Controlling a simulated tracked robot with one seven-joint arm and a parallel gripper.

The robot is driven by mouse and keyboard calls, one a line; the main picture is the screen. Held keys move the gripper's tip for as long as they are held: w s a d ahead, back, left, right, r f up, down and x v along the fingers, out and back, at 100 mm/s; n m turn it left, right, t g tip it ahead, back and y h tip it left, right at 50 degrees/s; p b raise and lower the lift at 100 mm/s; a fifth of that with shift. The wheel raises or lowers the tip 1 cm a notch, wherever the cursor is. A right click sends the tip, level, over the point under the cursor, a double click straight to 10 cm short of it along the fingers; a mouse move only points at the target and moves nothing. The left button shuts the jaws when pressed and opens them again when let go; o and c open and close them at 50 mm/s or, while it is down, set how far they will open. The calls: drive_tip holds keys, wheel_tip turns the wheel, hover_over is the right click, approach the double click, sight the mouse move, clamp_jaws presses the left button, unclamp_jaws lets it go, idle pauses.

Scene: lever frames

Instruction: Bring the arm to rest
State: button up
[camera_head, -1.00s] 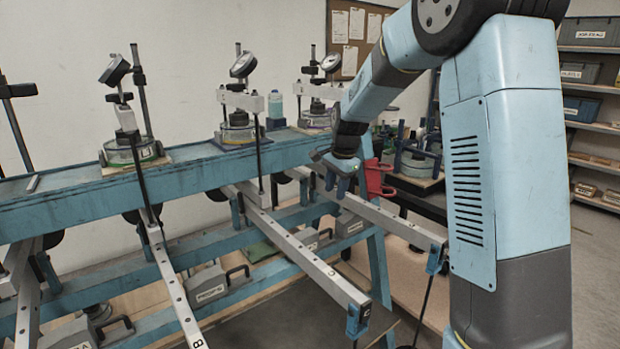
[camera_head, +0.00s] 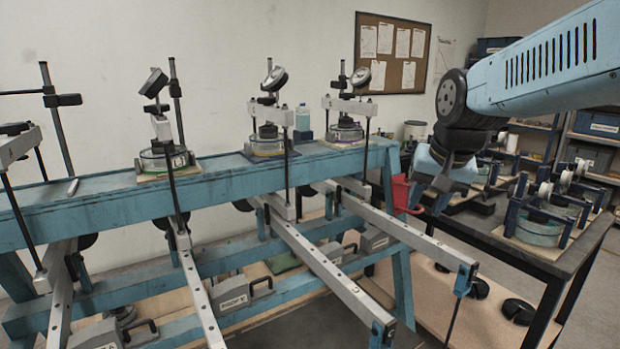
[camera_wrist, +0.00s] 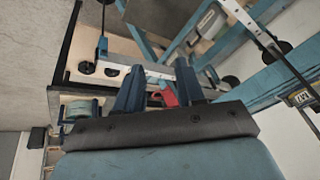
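My arm comes in from the right in the head view, bent at a dark joint with the hand hanging downward. My gripper (camera_head: 428,196) is beside the right end of the blue lever frame (camera_head: 225,180), near a red part (camera_head: 401,193). I cannot tell from this view how far apart they are. In the wrist view my gripper (camera_wrist: 160,82) has its two dark blue fingers apart with nothing held between them. The red part (camera_wrist: 169,95) shows beyond the gap.
Several metal levers (camera_head: 330,275) stick out from the frame toward me. Dial gauges (camera_head: 268,78) stand on top. A dark table (camera_head: 555,262) with more fixtures stands at the right. Black round weights (camera_head: 518,311) lie below. A pinboard (camera_head: 391,52) hangs behind.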

drive_tip(key=s+d+f+n+t, duration=0.1)
drive_tip(key=s+n, duration=0.2)
drive_tip(key=s, duration=0.8)
drive_tip(key=shift+s+d+f+h, duration=0.15)
drive_tip(key=shift+d+f+h, duration=0.15)
drive_tip(key=shift+d, duration=0.1)
